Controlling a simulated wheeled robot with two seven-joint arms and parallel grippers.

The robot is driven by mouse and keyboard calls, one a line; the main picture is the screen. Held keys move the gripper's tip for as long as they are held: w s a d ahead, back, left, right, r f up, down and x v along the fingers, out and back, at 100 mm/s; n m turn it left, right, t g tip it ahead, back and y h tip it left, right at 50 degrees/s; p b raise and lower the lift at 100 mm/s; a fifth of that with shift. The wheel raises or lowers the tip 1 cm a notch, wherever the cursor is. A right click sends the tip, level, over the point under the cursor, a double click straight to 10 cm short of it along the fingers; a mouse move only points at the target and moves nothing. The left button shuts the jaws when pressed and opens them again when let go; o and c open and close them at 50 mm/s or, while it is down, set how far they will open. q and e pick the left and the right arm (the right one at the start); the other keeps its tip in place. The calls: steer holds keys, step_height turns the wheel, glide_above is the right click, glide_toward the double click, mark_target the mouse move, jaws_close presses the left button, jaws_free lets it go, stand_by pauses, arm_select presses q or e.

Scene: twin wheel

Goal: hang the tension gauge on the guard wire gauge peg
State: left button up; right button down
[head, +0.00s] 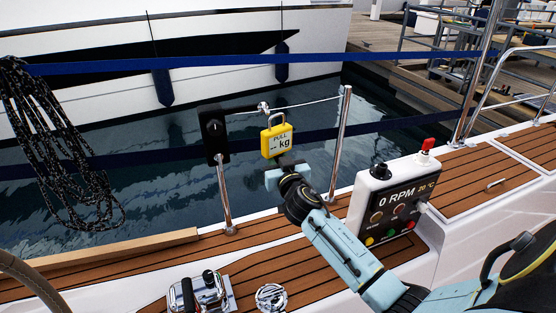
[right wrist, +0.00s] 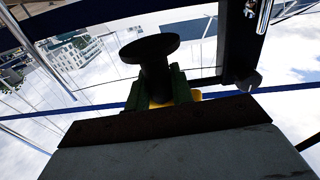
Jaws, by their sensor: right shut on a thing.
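The yellow tension gauge (head: 277,140), marked "kg", is upright with a shackle-like loop at its top. My right gripper (head: 287,168) is just below it, shut on the gauge's dark lower part. In the right wrist view, the gripper (right wrist: 160,95) closes around a dark flanged knob (right wrist: 150,50), with a little of the yellow gauge (right wrist: 195,95) behind. A small silver fitting (head: 263,107), apparently the gauge peg, is on the guard wire beside the loop. I cannot tell whether loop and fitting touch. My left gripper is not in view.
A dark panel (head: 213,132) on a post stands left of the gauge, and a steel stanchion (head: 342,130) stands right. A white control box (head: 391,202) is beside my right arm. Coiled rope (head: 50,140) hangs at far left. Water lies beyond the deck.

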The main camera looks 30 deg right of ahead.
steer(key=shift+b+x, duration=0.5)
steer(key=shift+x, duration=0.65)
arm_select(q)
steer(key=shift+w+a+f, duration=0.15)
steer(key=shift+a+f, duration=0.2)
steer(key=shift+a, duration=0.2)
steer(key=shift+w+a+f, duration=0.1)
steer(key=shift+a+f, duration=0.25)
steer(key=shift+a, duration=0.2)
arm_select(e)
steer(key=shift+w+d+f, duration=0.1)
steer(key=shift+w+d, duration=0.05)
steer(key=shift+w, duration=0.45)
arm_select(q)
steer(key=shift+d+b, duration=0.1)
steer(key=shift+b, duration=0.2)
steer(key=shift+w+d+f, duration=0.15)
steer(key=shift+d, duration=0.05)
arm_select(e)
steer(key=shift+w, duration=0.4)
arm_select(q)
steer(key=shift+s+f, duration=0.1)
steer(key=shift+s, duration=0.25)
arm_select(e)
steer(key=shift+w+d, duration=0.1)
steer(key=shift+w, duration=0.05)
arm_select(q)
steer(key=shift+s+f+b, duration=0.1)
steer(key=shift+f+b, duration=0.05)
steer(key=shift+b, duration=0.15)
